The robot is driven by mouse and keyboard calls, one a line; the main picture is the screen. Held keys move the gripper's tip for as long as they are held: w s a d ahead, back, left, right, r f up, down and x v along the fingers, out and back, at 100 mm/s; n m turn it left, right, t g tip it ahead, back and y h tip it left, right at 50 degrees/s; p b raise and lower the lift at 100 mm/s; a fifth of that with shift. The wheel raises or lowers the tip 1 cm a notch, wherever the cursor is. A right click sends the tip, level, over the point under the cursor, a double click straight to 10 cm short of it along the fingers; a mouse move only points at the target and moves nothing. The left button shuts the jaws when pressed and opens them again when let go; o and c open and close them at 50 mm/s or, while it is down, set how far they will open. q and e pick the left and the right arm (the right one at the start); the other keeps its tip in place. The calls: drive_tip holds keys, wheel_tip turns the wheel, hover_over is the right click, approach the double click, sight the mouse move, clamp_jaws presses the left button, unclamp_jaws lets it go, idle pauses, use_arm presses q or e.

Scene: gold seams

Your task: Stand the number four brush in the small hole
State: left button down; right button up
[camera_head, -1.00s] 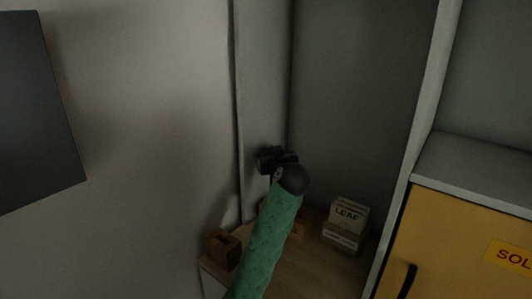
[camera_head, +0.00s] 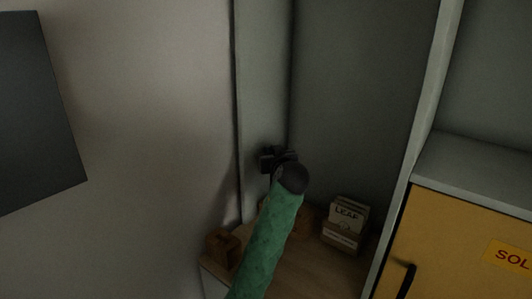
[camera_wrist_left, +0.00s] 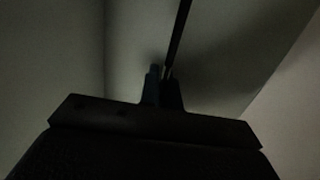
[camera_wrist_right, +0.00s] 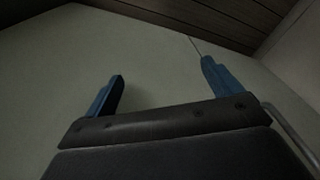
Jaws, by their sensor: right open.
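My left gripper (camera_head: 272,160) is at the back corner of the alcove, above the wooden shelf, partly hidden by my green-sleeved arm. In the left wrist view its fingers (camera_wrist_left: 164,76) are close together around a thin dark stick, which looks like the brush (camera_wrist_left: 180,32) and slants up out of them. No number can be read on it. A brown wooden block (camera_head: 222,247) sits at the shelf's left front. Another brown block (camera_head: 307,219) is partly hidden behind my arm. I cannot make out the small hole. My right gripper (camera_wrist_right: 164,78) is open and empty.
A small holder with cards marked LEAF (camera_head: 343,232) stands at the right of the wooden shelf (camera_head: 297,277). A grey upright panel and a yellow cabinet (camera_head: 465,240) bound the alcove on the right. A wall closes the left side.

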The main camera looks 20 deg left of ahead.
use_arm(q)
drive_tip(key=shift+w+d+r, duration=0.1)
drive_tip(key=shift+d+r, duration=0.15)
drive_tip(key=shift+r, duration=0.3)
drive_tip(key=shift+w+d+r, duration=0.1)
drive_tip(key=shift+d+r, duration=0.1)
drive_tip(key=shift+r, duration=0.35)
drive_tip(key=shift+w+d+r+p, duration=0.2)
drive_tip(key=shift+d+r+p, duration=0.05)
drive_tip(key=shift+p, duration=0.2)
drive_tip(key=shift+w+r+p, duration=0.4)
drive_tip(key=shift+r+p, duration=0.05)
drive_tip(key=shift+r, duration=0.05)
drive_tip(key=shift+s+a+r, duration=0.1)
drive_tip(key=shift+a, duration=0.1)
drive_tip(key=shift+s, duration=0.1)
